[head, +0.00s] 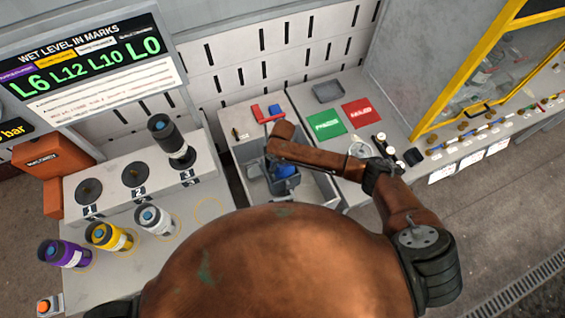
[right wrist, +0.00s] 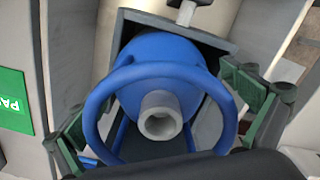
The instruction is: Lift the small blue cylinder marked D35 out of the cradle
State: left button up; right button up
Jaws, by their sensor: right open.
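The small blue cylinder (head: 287,171) sits in a grey cradle (head: 256,168) in the middle of the head view, partly covered by my right arm. In the right wrist view the blue cylinder (right wrist: 165,75) shows a round blue guard ring and a grey hollow neck facing the camera. The cradle's grey wall (right wrist: 222,43) is behind it. My right gripper (right wrist: 166,115) is open, with one green finger on each side of the ring. I cannot tell whether the fingers touch it. No D35 marking is readable. My left gripper is not in view.
A green mat (head: 325,124) and a red mat (head: 361,112) lie on the bench right of the cradle. A grey tray (head: 328,91) is behind them. Purple (head: 66,253), yellow (head: 110,236) and white (head: 153,218) cylinders stand at left. A dark cylinder (head: 171,138) stands on position 3.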

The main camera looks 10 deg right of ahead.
aim_at(282, 167)
jog(key=shift+c, duration=0.5)
jog(key=shift+c, duration=0.8)
jog(key=c, duration=1.9)
jog(key=o, duration=1.5)
jog(key=shift+c, duration=0.2)
jog(key=shift+f, duration=0.1)
jog(key=c, duration=1.2)
jog(key=shift+w+r+p, duration=0.1)
jog(key=shift+r+p, duration=6.35)
jog(key=shift+p, duration=0.35)
